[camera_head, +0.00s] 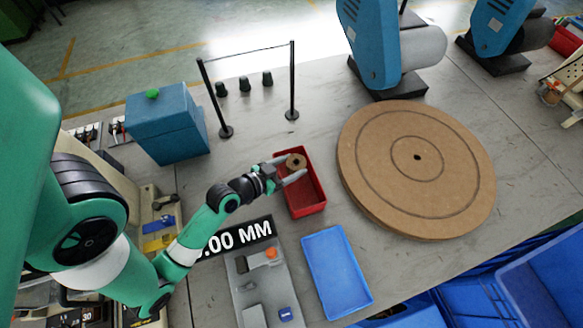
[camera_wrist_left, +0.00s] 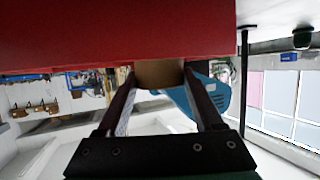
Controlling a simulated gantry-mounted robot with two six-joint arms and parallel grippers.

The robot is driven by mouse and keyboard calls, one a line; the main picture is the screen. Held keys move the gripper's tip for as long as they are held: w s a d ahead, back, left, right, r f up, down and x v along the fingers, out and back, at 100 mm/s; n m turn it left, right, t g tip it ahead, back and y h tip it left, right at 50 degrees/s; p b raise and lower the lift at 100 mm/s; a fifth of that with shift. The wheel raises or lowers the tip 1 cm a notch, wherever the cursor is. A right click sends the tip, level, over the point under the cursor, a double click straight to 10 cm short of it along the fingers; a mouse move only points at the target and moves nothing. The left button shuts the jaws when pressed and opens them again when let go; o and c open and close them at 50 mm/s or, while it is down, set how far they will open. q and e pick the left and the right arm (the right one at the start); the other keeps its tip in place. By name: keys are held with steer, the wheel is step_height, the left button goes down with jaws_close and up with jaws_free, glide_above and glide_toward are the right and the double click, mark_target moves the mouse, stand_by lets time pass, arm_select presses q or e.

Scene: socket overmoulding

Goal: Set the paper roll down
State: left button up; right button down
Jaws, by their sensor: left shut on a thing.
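My left gripper (camera_head: 293,169) is shut on the brown paper roll (camera_head: 296,160), over the back end of the red tray (camera_head: 318,199). In the left wrist view the roll (camera_wrist_left: 160,74) sits between the two fingers, and its upper part is hidden behind the red tray wall (camera_wrist_left: 110,35). The roll's round end with its dark hole faces up in the head view. I cannot tell whether the roll touches the tray floor. My right gripper is not in view.
A blue tray (camera_head: 336,271) lies in front of the red tray. A large round brown board (camera_head: 385,190) is on the right. A blue box with a green button (camera_head: 168,128) and two black posts joined by a cord (camera_head: 292,85) stand behind. A grey tray (camera_head: 243,294) holds small parts.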

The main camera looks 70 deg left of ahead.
arm_select(q)
steer(key=shift+r, duration=0.1)
steer(key=shift+f+b, duration=0.35)
steer(key=shift+f, duration=0.3)
steer(key=o, duration=1.4)
steer(key=shift+r, duration=0.15)
steer(key=shift+s+d+r+p, duration=0.2)
steer(key=shift+s+r+p, duration=0.25)
steer(key=shift+s+r, duration=0.1)
steer(key=shift+s+d+r+p, duration=0.2)
steer(key=shift+s+r+p, duration=0.2)
steer(key=shift+r, duration=0.15)
steer(key=shift+b+v, duration=0.3)
steer(key=shift+v, duration=4.5)
steer(key=shift+d+f, duration=0.1)
steer(key=shift+f, duration=0.1)
